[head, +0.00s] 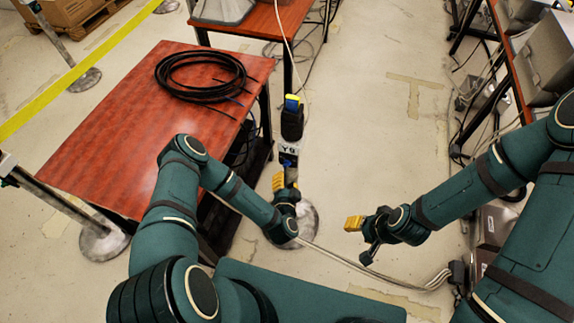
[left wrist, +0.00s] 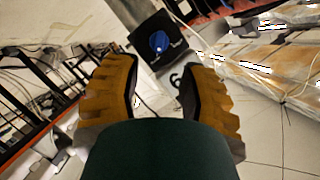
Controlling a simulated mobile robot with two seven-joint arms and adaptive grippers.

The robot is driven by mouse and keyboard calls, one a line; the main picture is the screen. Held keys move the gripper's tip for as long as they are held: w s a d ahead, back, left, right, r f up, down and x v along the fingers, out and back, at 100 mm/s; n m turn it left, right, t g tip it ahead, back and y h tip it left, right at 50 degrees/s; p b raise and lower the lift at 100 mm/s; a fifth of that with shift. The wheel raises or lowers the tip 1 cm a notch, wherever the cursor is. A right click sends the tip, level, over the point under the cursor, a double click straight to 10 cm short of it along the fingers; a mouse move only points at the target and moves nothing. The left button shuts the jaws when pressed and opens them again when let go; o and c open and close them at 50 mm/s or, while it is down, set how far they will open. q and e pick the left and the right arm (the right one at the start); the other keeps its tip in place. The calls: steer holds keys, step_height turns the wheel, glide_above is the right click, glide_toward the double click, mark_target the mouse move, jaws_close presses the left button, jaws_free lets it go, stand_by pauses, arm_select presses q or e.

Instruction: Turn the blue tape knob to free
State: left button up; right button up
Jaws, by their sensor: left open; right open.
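A black post head (head: 292,123) with blue and yellow at its top and a white "Y9" label (head: 289,150) stands ahead of me. In the left wrist view, the round blue knob (left wrist: 159,41) is on a dark square face of the head (left wrist: 148,57). My left gripper (head: 285,180) is just below the label in the head view. In the left wrist view its yellow fingers (left wrist: 160,75) are spread and empty, with the knob beyond their tips, apart from them. My right gripper (head: 354,223) is open and empty to the right, away from the post.
A red table (head: 150,110) with a coil of black cable (head: 203,76) stands at left, close to my left arm. Cables (head: 375,268) run on the floor from the post's base. A yellow barrier tape (head: 85,62) crosses at upper left. Open floor (head: 375,130) lies right of the post.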

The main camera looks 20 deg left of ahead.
mark_target(286, 164)
arm_select(q)
steer(key=b+x, duration=0.1)
steer(key=x, duration=0.7)
steer(key=shift+w, duration=0.25)
steer(key=shift+c, duration=0.4)
jaws_close()
